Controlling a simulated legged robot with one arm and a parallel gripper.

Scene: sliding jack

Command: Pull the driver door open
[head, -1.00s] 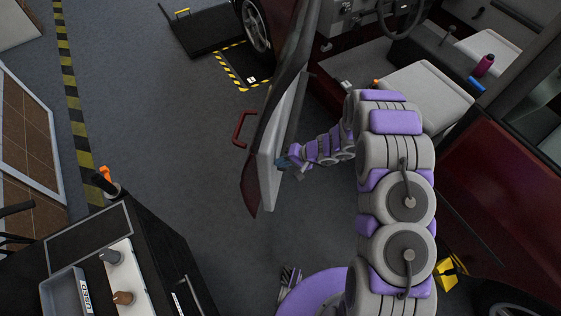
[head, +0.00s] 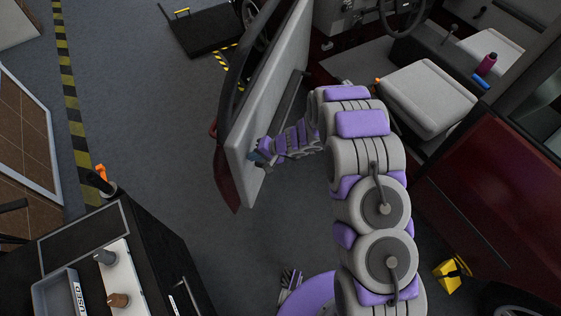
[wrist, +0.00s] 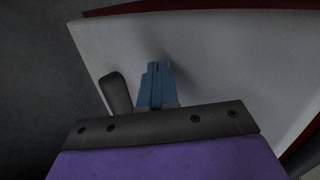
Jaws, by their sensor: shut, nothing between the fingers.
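The dark red driver door (head: 226,181) stands open, with its pale grey inner panel (head: 272,85) facing the cabin. A red outside handle (head: 213,129) just shows past its far side. My gripper (head: 259,153) is at the inner panel near the door's free edge, on the cabin side. In the wrist view my blue fingers (wrist: 158,68) are together and empty, pointing at the pale panel (wrist: 225,65). They look in contact with it or very close. A dark grip (wrist: 115,92) on the panel is left of the fingers.
The car seat (head: 425,95) and steering wheel (head: 402,18) are right of the door. A black tool cart (head: 160,245) stands at lower left. A yellow object (head: 447,277) lies at lower right. Floor between door and striped line (head: 78,135) is clear.

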